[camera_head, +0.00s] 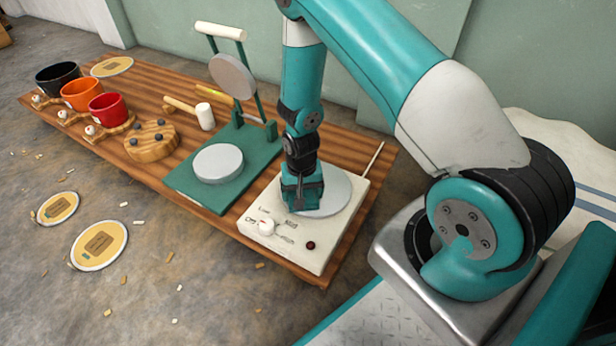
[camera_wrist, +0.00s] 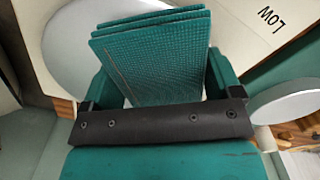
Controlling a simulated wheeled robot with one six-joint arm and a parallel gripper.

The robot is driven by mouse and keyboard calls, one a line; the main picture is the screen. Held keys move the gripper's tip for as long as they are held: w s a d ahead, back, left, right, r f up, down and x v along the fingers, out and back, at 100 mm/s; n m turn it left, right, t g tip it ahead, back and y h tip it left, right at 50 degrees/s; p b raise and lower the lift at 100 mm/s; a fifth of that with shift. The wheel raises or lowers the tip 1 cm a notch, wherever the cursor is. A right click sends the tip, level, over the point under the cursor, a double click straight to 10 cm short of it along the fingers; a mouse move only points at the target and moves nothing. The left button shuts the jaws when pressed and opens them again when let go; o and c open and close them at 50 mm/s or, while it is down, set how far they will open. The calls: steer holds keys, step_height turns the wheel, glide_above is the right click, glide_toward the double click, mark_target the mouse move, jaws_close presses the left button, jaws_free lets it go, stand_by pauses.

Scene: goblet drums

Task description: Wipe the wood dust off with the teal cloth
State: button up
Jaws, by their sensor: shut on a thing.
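My gripper (camera_head: 302,192) points down over the round grey plate (camera_head: 338,190) of a cream control box (camera_head: 325,247). It is shut on the folded teal cloth, whose layered, ribbed surface (camera_wrist: 155,62) shows between the fingers in the wrist view. In the head view the cloth cannot be told apart from the teal fingers. Whether the cloth touches the plate is hidden. I cannot make out wood dust on the plate; the gripper covers part of it. Small wood chips (camera_head: 139,223) lie on the floor.
A green press (camera_head: 232,185) with a raised round plate stands left of the box. A mallet (camera_head: 204,115), a round wooden block (camera_head: 152,142) and three cups, black, orange and red (camera_head: 108,108), share the low wooden board (camera_head: 140,80). Two round discs (camera_head: 99,262) lie on the floor.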

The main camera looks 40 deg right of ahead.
steer(key=shift+s+a+r, duration=0.15)
steer(key=shift+s+a, duration=0.05)
steer(key=shift+a, duration=0.15)
step_height(320, 180, up, 8)
steer(key=p, duration=0.7)
